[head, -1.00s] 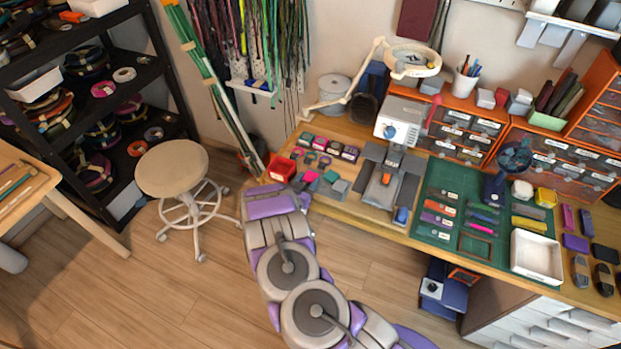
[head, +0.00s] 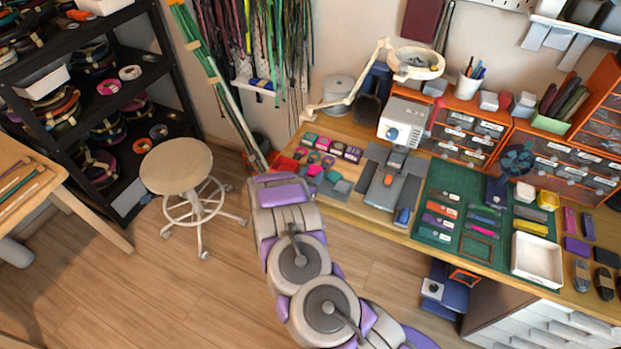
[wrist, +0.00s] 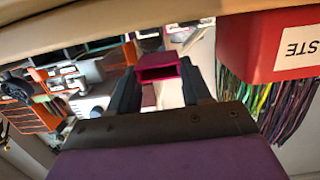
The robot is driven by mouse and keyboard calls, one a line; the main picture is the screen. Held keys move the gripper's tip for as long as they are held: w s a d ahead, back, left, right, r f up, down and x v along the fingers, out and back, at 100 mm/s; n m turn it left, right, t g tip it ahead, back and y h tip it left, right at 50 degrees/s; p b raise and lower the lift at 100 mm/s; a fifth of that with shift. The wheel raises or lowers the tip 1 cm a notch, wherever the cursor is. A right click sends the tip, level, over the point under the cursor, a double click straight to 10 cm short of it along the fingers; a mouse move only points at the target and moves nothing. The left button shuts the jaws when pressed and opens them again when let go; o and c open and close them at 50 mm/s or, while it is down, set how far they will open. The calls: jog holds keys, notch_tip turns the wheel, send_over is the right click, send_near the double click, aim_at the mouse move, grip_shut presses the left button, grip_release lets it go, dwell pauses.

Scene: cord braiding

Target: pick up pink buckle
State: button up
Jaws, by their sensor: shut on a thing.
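In the wrist view the pink buckle (wrist: 160,72) sits between the two dark fingers of my gripper (wrist: 160,88). The fingers are shut on its sides. In the head view the end of my arm is at the front left edge of the workbench, and it hides the fingers and the held buckle. Other small pink and teal pieces (head: 333,177) lie on the bench just to the right of my arm.
A red waste bin (wrist: 262,48) is close on the right in the wrist view; my arm partly covers it in the head view. A grey press (head: 388,180) and green mat (head: 435,237) stand to the right. A round stool (head: 176,166) is left of my arm.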

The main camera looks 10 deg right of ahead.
jog(key=s+a+p, duration=0.1)
jog(key=s+a, duration=0.2)
jog(key=s, duration=0.4)
jog(key=s+a+r, duration=0.1)
jog(key=s+a, duration=0.2)
jog(key=s, duration=0.4)
jog(key=shift+s+r+p, duration=0.2)
jog(key=shift+s+p, duration=0.15)
